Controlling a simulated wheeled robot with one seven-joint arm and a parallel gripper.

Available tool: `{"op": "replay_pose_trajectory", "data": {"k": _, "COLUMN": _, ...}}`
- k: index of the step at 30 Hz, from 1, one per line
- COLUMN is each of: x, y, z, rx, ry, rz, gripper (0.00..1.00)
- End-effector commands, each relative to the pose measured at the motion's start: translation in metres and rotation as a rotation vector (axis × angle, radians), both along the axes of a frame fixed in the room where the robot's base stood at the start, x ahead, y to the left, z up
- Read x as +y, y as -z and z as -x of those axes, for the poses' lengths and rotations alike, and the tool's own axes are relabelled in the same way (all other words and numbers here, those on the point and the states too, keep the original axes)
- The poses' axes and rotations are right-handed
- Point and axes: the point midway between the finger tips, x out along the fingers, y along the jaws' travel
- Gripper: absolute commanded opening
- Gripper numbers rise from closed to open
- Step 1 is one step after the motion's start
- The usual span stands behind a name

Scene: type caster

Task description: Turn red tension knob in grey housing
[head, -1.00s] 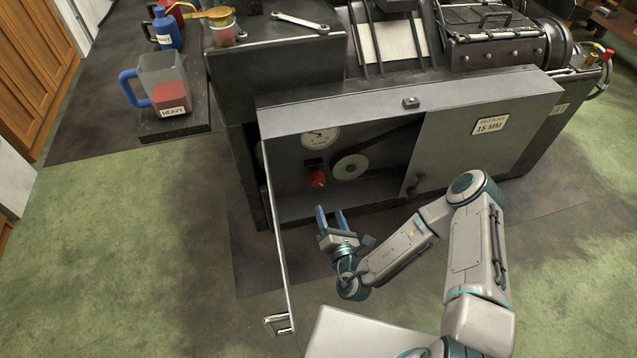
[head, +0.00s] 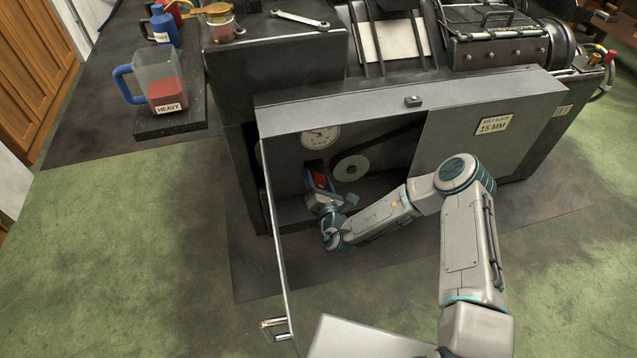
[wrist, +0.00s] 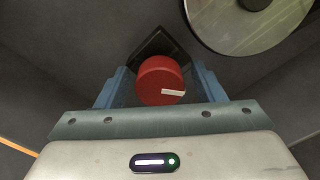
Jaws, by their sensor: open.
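In the wrist view my gripper (wrist: 161,88) is open, one finger left and one right of the knob, with a visible gap at least on the right.
A pale pulley disc (head: 350,168) with a dark belt lies just right of the knob, and it also shows in the wrist view (wrist: 240,25). The open housing door (head: 279,255) stands left of my arm. A jug marked HEAVY (head: 165,88) stands at upper left.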

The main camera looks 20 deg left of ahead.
Motion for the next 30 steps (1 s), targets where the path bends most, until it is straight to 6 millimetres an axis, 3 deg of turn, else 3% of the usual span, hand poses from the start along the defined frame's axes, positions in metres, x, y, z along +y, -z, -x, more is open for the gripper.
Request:
{"op": "replay_pose_trajectory", "data": {"k": 6, "x": 0.0001, "y": -0.0003, "z": -0.0001, "rx": 0.000, "ry": 0.000, "rz": 0.000, "gripper": 0.59}}
{"op": "replay_pose_trajectory", "data": {"k": 11, "x": 0.0000, "y": -0.0003, "z": 0.0001, "rx": -0.001, "ry": -0.001, "rz": 0.000, "gripper": 0.17}}
{"op": "replay_pose_trajectory", "data": {"k": 22, "x": -0.0008, "y": -0.0012, "z": 0.0004, "rx": 0.025, "ry": 0.000, "rz": -0.038, "gripper": 0.18}}
{"op": "replay_pose_trajectory", "data": {"k": 30, "x": -0.0013, "y": -0.0026, "z": 0.0005, "rx": 0.117, "ry": 0.002, "rz": -0.185, "gripper": 0.18}}
